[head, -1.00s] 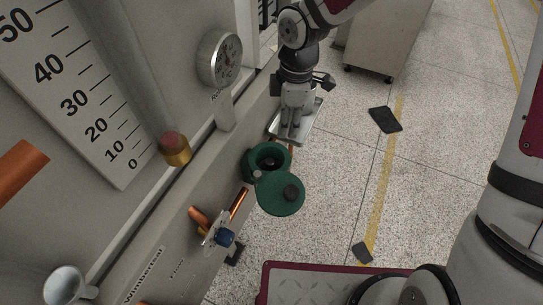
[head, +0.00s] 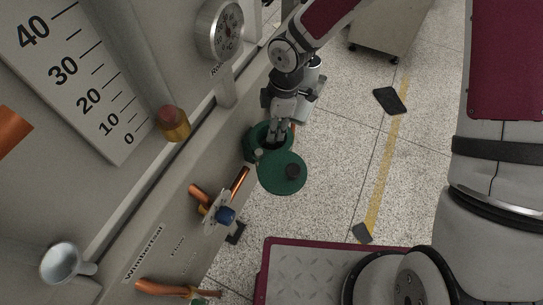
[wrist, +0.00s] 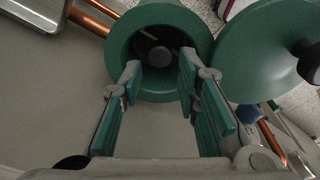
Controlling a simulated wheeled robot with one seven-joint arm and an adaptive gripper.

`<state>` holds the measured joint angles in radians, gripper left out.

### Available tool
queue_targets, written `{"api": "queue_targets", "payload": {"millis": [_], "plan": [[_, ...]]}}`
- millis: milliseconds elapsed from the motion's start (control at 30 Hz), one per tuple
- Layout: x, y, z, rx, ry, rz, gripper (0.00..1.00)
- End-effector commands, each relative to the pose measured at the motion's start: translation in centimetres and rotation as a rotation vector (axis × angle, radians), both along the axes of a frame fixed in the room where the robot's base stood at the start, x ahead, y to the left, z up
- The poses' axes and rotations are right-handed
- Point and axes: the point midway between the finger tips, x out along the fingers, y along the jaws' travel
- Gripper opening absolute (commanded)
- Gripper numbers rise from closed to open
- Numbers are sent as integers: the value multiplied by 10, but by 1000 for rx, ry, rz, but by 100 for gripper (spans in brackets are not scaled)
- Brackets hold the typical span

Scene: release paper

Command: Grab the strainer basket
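A green strainer housing (head: 251,148) is fixed to the machine's side, its round mouth open. Its green lid (head: 282,178) is swung aside to the right. In the wrist view the housing (wrist: 117,42) shows a dark inside with a round grey knob-like part (wrist: 160,55), which seems to belong to the strainer basket; the rest of the basket is hidden. My gripper (head: 275,135) is at the housing's mouth. In the wrist view my gripper (wrist: 160,68) is open, with a fingertip on each side of the mouth's near part and nothing held. Contact cannot be told.
The open lid (wrist: 262,60) lies close beside my right finger. Copper pipes (head: 240,182) and a blue-knobbed valve (head: 226,215) sit below the housing.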

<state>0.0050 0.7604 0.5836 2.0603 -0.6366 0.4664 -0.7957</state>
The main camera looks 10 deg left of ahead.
Motion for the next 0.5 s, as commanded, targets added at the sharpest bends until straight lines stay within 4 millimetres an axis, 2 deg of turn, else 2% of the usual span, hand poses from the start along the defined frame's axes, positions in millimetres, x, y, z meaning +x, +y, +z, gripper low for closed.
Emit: {"api": "queue_targets", "payload": {"millis": [300,500], "plan": [[-2,6,-42,-1,1,1,30],[-1,6,-44,-1,0,-1,30]]}}
